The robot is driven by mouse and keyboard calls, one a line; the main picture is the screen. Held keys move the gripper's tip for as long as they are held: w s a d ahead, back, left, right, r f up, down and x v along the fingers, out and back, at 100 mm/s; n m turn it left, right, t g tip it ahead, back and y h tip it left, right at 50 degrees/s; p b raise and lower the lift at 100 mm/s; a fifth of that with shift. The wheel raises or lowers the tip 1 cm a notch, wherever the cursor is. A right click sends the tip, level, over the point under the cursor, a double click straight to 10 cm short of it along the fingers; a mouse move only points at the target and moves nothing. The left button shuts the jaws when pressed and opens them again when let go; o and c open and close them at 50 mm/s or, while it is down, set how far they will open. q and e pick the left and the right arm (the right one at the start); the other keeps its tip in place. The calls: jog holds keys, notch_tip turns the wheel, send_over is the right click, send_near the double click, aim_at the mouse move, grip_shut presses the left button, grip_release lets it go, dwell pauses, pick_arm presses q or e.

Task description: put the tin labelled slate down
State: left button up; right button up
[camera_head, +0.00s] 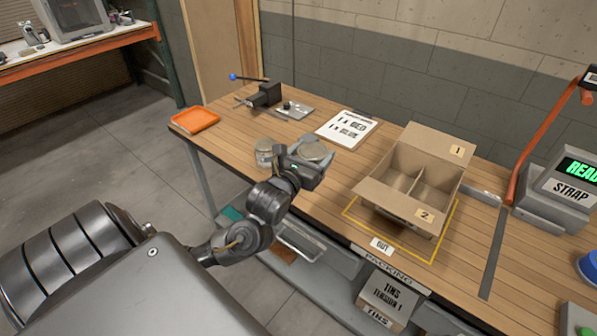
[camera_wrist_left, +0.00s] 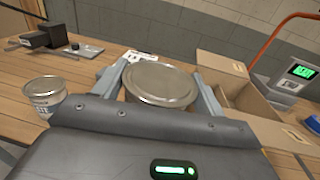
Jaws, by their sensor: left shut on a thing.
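My left gripper (camera_head: 313,148) is shut on a round metal tin (camera_head: 311,152), with one finger on each side of it. In the left wrist view the held tin (camera_wrist_left: 162,82) shows its plain lid, and its label is hidden, so I cannot read whether it says slate. A second tin (camera_head: 264,153) stands upright on the bench, just left of the gripper. In the left wrist view this second tin (camera_wrist_left: 45,95) has a pale label too small to read. I cannot tell whether the held tin touches the bench. My right gripper is not in view.
An open two-compartment carton (camera_head: 383,194), marked 1 and 2, stands on the wooden bench (camera_head: 320,203) inside a yellow outline. A printed sheet (camera_head: 346,129), a black clamp (camera_head: 265,95) and an orange tray (camera_head: 194,120) lie behind. The strap machine (camera_head: 560,190) is at right.

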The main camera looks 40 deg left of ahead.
pick_arm(q)
jog(key=b, duration=0.1)
jog(key=f+b, duration=0.1)
jog(key=b, duration=0.1)
jog(key=shift+w+a+f, duration=0.1)
jog(key=shift+a, duration=0.2)
jog(key=w+a+f+p, duration=0.1)
jog(key=w+a+f, duration=0.1)
jog(key=a+f, duration=0.1)
jog(key=w+a+f+p, duration=0.1)
jog(key=w+a+f, duration=0.1)
jog(key=a+f, duration=0.1)
jog(key=w+a+f+p, duration=0.1)
jog(key=w+a+f, duration=0.1)
jog(key=a+f, duration=0.1)
jog(key=shift+w+a+f, duration=0.2)
jog(key=shift+f, duration=0.25)
jog(key=shift+w+a+f, duration=0.15)
jog(key=shift+f, duration=0.5)
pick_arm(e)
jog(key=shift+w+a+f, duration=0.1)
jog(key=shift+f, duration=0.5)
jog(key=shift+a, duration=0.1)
